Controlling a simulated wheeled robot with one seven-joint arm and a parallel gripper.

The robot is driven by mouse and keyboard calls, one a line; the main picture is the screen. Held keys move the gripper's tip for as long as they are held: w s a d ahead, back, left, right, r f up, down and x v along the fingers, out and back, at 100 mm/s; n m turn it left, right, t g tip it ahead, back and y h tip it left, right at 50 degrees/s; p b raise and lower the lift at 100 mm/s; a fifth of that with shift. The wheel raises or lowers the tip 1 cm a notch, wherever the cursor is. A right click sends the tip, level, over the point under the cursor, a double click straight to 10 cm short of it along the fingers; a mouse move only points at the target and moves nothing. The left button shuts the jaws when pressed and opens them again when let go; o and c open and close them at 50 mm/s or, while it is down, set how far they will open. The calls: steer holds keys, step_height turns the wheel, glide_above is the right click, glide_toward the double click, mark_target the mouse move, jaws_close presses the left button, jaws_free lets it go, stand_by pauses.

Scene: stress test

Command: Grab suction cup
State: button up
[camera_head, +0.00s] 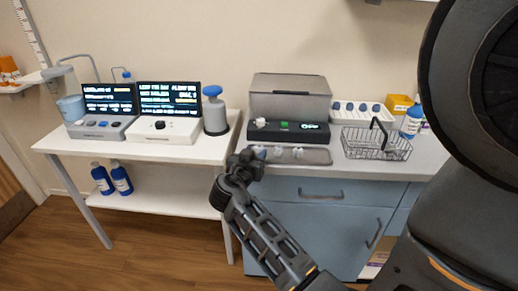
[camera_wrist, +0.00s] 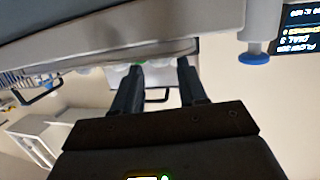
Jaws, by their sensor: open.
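A grey tray (camera_head: 318,157) lies at the front edge of the blue cabinet's top and holds several small pale pieces (camera_head: 277,152). One of these may be the suction cup, but they are too small to tell. My gripper (camera_head: 245,160) is at the tray's left end, in front of the counter edge. In the wrist view, which looks upside down, my gripper (camera_wrist: 158,78) has its two dark fingers apart with nothing held between them. The tray's edge (camera_wrist: 95,60) runs across beyond the fingertips. The small pieces are mostly hidden there.
A black device (camera_head: 288,132) and grey box (camera_head: 290,97) stand behind the tray. A wire basket (camera_head: 376,145) is to the right. A blue-topped container (camera_head: 214,110) stands on the white table (camera_head: 190,154) to the left. The cabinet (camera_head: 325,215) front lies below.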

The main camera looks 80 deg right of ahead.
mark_target(257, 151)
steer(key=shift+p+x, duration=0.4)
steer(key=shift+x, duration=1.45)
steer(key=shift+c, duration=0.4)
steer(key=c, duration=0.6)
